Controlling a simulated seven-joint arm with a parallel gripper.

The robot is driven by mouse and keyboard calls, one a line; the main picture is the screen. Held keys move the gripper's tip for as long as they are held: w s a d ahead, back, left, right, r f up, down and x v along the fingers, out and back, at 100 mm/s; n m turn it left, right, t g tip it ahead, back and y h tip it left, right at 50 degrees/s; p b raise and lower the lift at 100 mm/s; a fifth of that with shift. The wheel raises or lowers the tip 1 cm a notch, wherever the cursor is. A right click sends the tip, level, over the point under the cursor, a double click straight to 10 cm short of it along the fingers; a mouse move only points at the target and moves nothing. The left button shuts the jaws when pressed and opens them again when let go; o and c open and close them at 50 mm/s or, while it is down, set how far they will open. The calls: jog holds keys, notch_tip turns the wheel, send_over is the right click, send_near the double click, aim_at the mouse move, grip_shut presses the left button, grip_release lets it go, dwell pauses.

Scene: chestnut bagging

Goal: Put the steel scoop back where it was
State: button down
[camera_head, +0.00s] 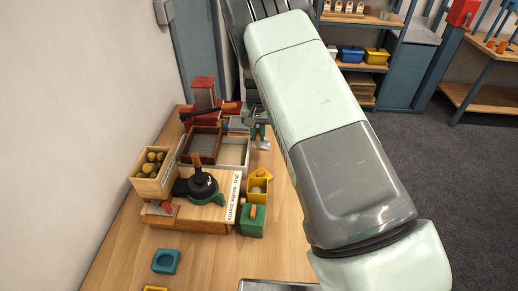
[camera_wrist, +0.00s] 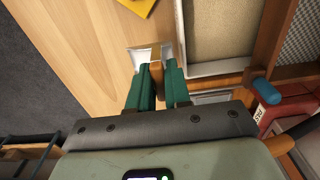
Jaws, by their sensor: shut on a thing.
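My gripper (camera_head: 258,132) is at the right of the two-part tray, over the wooden table. Its green fingers are shut on the steel scoop (camera_head: 263,145). In the wrist view my gripper (camera_wrist: 160,80) grips the scoop's wooden handle (camera_wrist: 157,76) between the fingertips. The scoop's bright metal (camera_wrist: 142,54) shows just beyond the fingers, partly hidden by them. I cannot tell whether the scoop touches the table.
The tray's pale compartment (camera_head: 247,152) is close left of the scoop. A wooden box of chestnuts (camera_head: 147,183), a black round device (camera_head: 201,186), a yellow bin (camera_head: 258,195) and a green box (camera_head: 252,231) stand nearer. A red device (camera_head: 203,91) stands behind.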

aim_at(258, 146)
jog(key=shift+f, duration=2.65)
jog(key=shift+f, duration=0.2)
jog(key=c, duration=1.4)
grip_release()
jog(key=shift+o, duration=0.2)
notch_tip(258, 146, up, 12)
jog(key=shift+s+d+r, duration=0.1)
jog(key=shift+r, duration=0.15)
